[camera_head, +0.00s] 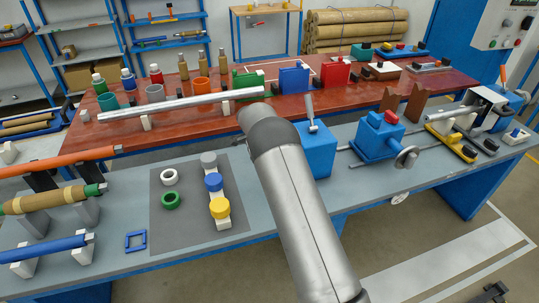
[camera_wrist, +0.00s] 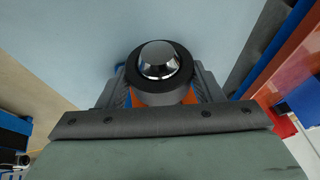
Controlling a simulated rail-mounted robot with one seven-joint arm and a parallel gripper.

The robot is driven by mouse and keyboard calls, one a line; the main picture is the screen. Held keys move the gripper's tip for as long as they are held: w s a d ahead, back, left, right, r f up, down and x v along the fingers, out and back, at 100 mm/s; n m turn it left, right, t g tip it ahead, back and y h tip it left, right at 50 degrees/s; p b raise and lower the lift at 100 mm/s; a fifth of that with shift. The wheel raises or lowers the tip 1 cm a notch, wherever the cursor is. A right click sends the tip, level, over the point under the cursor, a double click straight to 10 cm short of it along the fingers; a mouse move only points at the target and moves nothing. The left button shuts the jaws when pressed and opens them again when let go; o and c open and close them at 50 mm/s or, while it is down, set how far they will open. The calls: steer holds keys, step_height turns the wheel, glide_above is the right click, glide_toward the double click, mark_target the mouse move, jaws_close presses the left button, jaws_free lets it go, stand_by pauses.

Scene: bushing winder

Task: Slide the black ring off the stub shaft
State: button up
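The black ring (camera_wrist: 134,68) is around the bright, dome-ended stub shaft (camera_wrist: 159,60) in the upper middle of the wrist view. My gripper (camera_wrist: 161,88) has one finger on each side of the ring, close against it. I cannot tell whether both fingers touch the ring or a small gap remains. A grey cylindrical part and some orange show below the ring, between the fingers. In the head view my arm hides my gripper, the black ring and the stub shaft.
In the head view, a blue block with a lever (camera_head: 318,155) stands just right of my arm, and a blue unit with a handwheel (camera_head: 376,140) further right. A grey mat (camera_head: 185,225) with white, green, blue and yellow rings lies left. A long silver bar (camera_head: 180,104) lies behind.

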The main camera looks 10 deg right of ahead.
steer(key=a+b, duration=0.3)
steer(key=a, duration=0.3)
steer(key=shift+s+a, duration=0.35)
steer(key=shift+s, duration=0.1)
stand_by(0.5)
steer(key=shift+r, duration=0.15)
step_height(320, 180, up, 8)
steer(key=p, duration=0.1)
steer(key=shift+p, duration=0.4)
stand_by(0.8)
